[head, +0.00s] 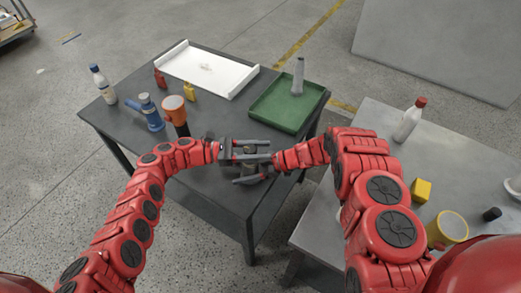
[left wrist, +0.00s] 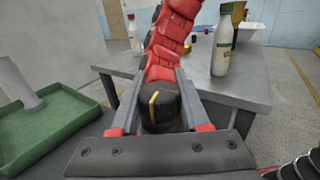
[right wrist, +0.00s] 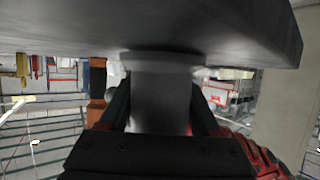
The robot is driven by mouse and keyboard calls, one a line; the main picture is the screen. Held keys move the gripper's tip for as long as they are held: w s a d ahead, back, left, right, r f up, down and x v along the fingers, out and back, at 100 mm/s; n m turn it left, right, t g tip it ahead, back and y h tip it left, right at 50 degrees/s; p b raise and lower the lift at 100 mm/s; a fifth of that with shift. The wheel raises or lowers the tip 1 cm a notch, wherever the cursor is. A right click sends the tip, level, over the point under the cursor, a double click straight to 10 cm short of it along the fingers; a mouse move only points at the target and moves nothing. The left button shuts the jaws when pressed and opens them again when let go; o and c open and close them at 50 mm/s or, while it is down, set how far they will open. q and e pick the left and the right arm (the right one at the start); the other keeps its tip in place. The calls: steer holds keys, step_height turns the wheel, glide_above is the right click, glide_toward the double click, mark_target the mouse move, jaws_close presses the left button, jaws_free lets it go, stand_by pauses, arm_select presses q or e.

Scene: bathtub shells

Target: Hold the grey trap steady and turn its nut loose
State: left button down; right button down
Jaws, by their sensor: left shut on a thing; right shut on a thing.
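The grey trap (head: 249,150) stands on the dark table, mostly covered by my two grippers in the head view. My left gripper (head: 263,150) is shut on its dark round nut (left wrist: 160,107), which carries a yellow stripe in the left wrist view. My right gripper (head: 238,170) reaches in from the right and is shut on the trap's grey cylindrical body (right wrist: 162,95). The right wrist view is upside down, with the tabletop (right wrist: 150,30) at its top. Whether the thread has loosened cannot be seen.
A second table (head: 335,215) on the right holds a white bottle (head: 409,120).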

arm_select(q)
steer(key=shift+w+a+r, duration=0.1)
steer(key=shift+w+a, duration=0.05)
arm_select(e)
steer(key=shift+d, duration=0.2)
arm_select(q)
steer(key=shift+c, duration=1.9)
jaws_free()
arm_select(e)
steer(key=shift+a, duration=0.1)
arm_select(q)
steer(key=a, duration=1.2)
steer(key=shift+w, duration=0.3)
arm_select(e)
steer(key=shift+c, duration=0.2)
jaws_free()
